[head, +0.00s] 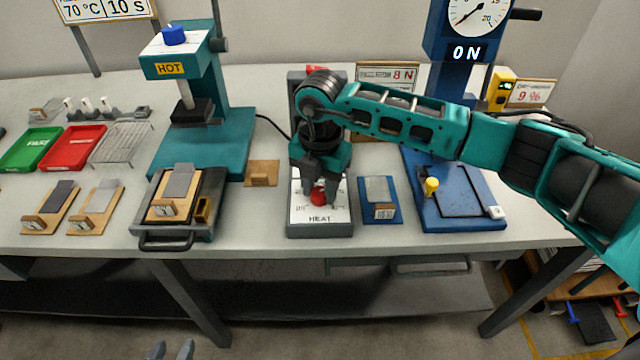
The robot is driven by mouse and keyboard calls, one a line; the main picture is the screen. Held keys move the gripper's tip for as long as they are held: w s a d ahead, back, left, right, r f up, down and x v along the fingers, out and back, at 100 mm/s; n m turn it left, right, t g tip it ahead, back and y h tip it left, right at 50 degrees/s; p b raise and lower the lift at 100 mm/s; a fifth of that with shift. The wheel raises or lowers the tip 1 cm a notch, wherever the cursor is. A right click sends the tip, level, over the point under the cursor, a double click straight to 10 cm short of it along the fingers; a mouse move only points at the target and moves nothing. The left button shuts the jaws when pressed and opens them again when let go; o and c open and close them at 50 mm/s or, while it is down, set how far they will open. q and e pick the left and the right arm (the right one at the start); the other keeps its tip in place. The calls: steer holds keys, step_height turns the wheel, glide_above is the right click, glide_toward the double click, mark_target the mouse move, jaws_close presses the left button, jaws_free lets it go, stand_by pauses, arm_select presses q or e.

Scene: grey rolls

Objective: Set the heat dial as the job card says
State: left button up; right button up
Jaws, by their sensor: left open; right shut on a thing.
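The heat dial is a red knob (318,197) on a white-faced box (320,219) marked HEAT, at the middle of the bench. My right gripper (320,188) points down over it and is shut on the knob, hiding most of the scale, so the setting cannot be read. A card at the top left (105,10) reads 70 °C and 10 S. My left gripper (170,351) shows only as two grey fingertips at the bottom edge, apart and empty, below the bench front.
A teal press (215,140) marked HOT, with a blue knob, stands left of the dial box. A small blue-based block (380,215) sits close beside the dial box. Green (30,150) and red (72,150) trays lie far left.

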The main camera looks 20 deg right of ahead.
mark_target(320, 190)
steer(key=o, duration=1)
steer(key=shift+o, duration=0.2)
steer(key=shift+r, duration=0.1)
step_height(320, 190, up, 13)
